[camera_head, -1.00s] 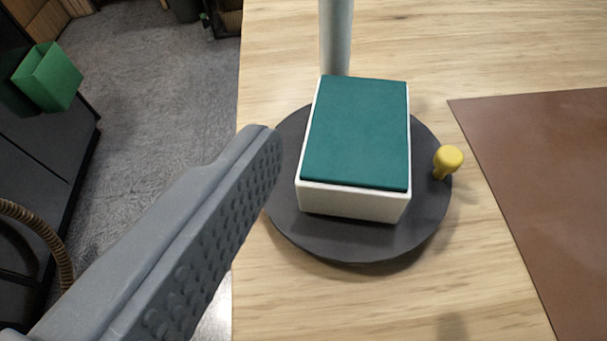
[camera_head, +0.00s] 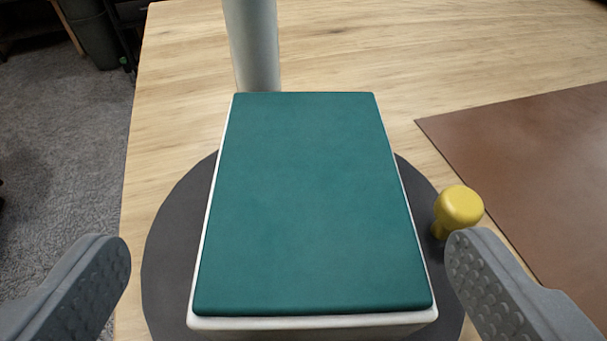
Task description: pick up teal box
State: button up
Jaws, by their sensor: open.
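The teal box (camera_head: 308,200) has a flat teal top and white sides. It rests on a round dark plate (camera_head: 168,265) on the wooden table. My gripper (camera_head: 288,258) is open, with one grey finger at the lower left and one at the lower right. The near part of the box lies between the two fingers in the picture, with a visible gap on each side. The jaws hold nothing. Whether the fingertips are level with the box sides or above them I cannot tell.
A yellow knob (camera_head: 458,208) stands at the plate's right edge, close to my right finger. A pale grey post (camera_head: 252,45) rises just behind the box. A brown mat (camera_head: 540,165) lies to the right. The wooden table (camera_head: 380,50) is bare behind; its left edge drops to grey carpet.

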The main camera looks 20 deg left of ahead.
aim_at(309, 219)
jog(key=shift+x, duration=1)
jog(key=shift+d+x, duration=0.2)
jog(key=shift+x, duration=0.85)
jog(key=shift+d+x, duration=0.2)
jog(key=shift+x, duration=0.8)
jog(key=shift+w+a+f, duration=0.15)
jog(key=shift+w+f, duration=0.15)
jog(key=shift+w, duration=0.25)
jog(key=c, duration=1.2)
